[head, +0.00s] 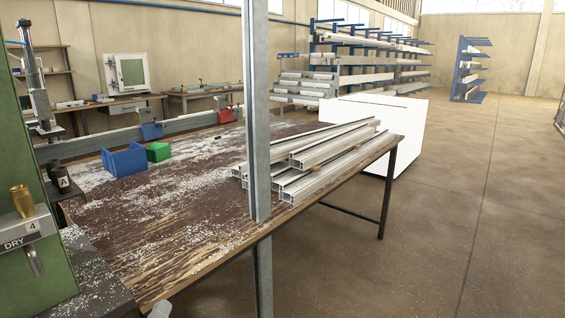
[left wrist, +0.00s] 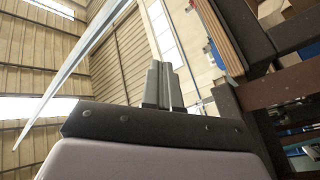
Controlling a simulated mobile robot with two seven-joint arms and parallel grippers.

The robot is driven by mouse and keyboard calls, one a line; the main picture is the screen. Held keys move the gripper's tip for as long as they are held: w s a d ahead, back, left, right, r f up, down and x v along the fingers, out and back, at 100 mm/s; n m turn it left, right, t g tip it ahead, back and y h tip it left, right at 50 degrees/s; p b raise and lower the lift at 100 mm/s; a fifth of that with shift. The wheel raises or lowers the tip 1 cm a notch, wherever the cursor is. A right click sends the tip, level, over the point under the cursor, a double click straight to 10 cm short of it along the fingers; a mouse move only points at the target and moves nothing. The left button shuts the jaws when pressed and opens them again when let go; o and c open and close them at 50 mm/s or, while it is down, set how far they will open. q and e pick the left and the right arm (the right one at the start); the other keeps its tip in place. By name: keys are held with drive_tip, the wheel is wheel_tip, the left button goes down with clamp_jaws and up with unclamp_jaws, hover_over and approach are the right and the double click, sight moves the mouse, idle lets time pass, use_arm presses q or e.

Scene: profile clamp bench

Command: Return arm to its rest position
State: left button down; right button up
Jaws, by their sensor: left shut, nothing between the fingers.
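My left gripper (left wrist: 165,72) shows in the left wrist view. Its two grey fingers are together, with nothing visible between them, and point up in the picture. They are clear of the bench. In the head view only a small pale rounded piece, perhaps part of my left arm, shows at the bottom edge, below the bench's front edge. My right gripper is in neither view.
The wooden bench (head: 190,229) holds stacked aluminium profiles (head: 325,165), a blue block (head: 124,160) and a green block (head: 158,152). An upright grey bar (head: 257,110) crosses the view in front. A green machine (head: 30,260) stands left. Floor right is open.

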use_arm(q)
drive_tip(key=s+d+f+m+g+p, duration=0.2)
drive_tip(key=s+f+m+g, duration=0.7)
drive_tip(key=s+f, duration=0.9)
drive_tip(key=shift+s+d+m+g+h, duration=0.3)
drive_tip(key=shift+s+d+h, duration=0.1)
drive_tip(key=shift+s, duration=0.85)
drive_tip(key=shift+a, duration=0.15)
